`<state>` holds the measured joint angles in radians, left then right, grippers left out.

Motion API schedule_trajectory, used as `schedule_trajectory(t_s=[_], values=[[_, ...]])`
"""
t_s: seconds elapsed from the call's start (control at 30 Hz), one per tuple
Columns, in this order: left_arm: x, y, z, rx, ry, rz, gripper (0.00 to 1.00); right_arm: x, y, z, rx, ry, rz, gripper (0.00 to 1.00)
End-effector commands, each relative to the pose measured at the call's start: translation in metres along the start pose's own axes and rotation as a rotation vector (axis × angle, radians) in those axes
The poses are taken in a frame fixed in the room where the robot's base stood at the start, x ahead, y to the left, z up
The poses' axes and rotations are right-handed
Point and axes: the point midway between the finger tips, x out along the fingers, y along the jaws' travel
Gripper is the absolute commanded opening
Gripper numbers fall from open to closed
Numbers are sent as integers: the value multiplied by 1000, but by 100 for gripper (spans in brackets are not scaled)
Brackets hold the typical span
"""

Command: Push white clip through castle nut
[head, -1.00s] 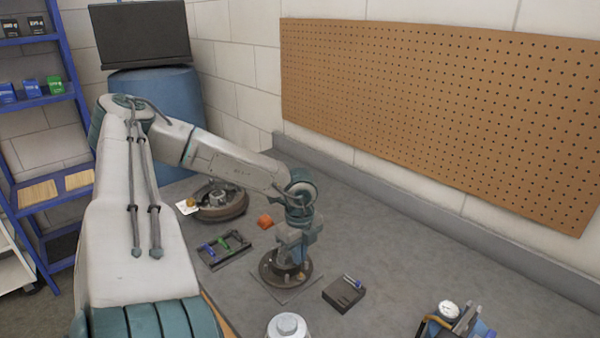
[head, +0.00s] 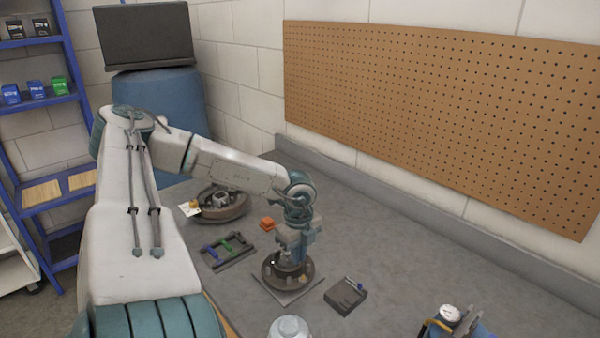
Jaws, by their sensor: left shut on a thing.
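My left gripper (head: 287,258) points down over the dark round hub (head: 272,273), which stands on a flat square plate (head: 288,296) on the grey bench. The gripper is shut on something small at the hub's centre. The gripper hides what it holds, so I cannot tell whether it is the white clip. The castle nut is not clear to see either. A small orange-brown spot shows on the hub's right side. My right gripper is not in view.
A dark block with a blue-tipped pin (head: 346,296) lies right of the hub. A gauge (head: 450,314) is front right.

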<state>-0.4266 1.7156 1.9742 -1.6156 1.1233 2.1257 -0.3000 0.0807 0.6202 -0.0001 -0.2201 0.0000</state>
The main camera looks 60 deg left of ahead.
Motion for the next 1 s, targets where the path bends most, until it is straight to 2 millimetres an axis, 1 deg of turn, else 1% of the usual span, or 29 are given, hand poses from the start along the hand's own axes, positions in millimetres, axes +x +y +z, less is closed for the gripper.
schedule_trajectory(t_s=[0.57, 0.8, 1.0], values=[[-1, 0, 3, -1, -1, 0, 0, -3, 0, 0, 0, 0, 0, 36], [-1, 0, 8, -1, 0, 0, 0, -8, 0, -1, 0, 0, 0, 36], [0, 0, 10, 0, -1, 0, 0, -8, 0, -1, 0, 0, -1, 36]])
